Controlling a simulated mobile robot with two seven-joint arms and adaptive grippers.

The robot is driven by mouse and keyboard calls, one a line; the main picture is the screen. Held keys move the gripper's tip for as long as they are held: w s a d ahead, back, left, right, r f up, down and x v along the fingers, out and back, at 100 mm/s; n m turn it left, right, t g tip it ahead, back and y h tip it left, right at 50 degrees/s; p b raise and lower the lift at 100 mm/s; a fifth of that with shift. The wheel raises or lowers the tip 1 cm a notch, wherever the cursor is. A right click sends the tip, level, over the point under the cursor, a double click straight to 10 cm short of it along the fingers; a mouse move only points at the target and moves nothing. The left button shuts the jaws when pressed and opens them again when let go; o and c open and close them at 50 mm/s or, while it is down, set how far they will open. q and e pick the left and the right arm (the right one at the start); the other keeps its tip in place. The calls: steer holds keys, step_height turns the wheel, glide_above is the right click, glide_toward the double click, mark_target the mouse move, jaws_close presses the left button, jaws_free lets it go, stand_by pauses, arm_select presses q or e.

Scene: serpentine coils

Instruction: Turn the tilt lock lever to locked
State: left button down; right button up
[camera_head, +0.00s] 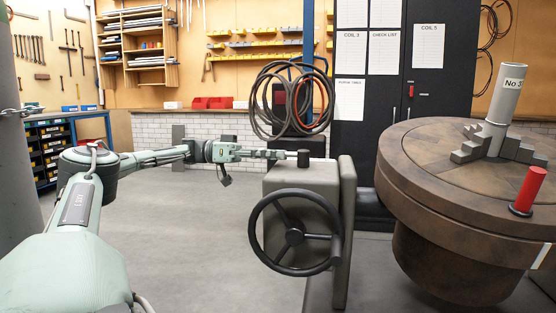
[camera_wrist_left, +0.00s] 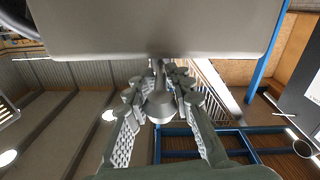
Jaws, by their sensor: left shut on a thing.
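My left gripper (camera_head: 283,153) reaches in from the left, at the upper edge of the grey gear housing (camera_head: 282,181). In the left wrist view, the gripper's fingers (camera_wrist_left: 162,115) lie on both sides of the rounded grey end of the tilt lock lever (camera_wrist_left: 160,103). The gripper is shut on the lever. Most of the lever is hidden by the fingers in the head view, and I see no locked marking. My right gripper is not in view.
A black handwheel (camera_head: 293,232) is on the housing's front. A large round brown table (camera_head: 440,185) with a grey cylinder (camera_head: 505,95) and a red-handled peg (camera_head: 528,191) stands at the right. The grey floor (camera_head: 180,250) at the left is clear.

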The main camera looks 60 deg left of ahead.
arm_select(q)
steer(key=shift+a+r, duration=0.15)
steer(key=shift+r, duration=0.3)
steer(key=c, duration=1.6)
jaws_free()
steer(key=shift+f, duration=0.2)
steer(key=shift+f, duration=0.1)
steer(key=shift+v, duration=3.7)
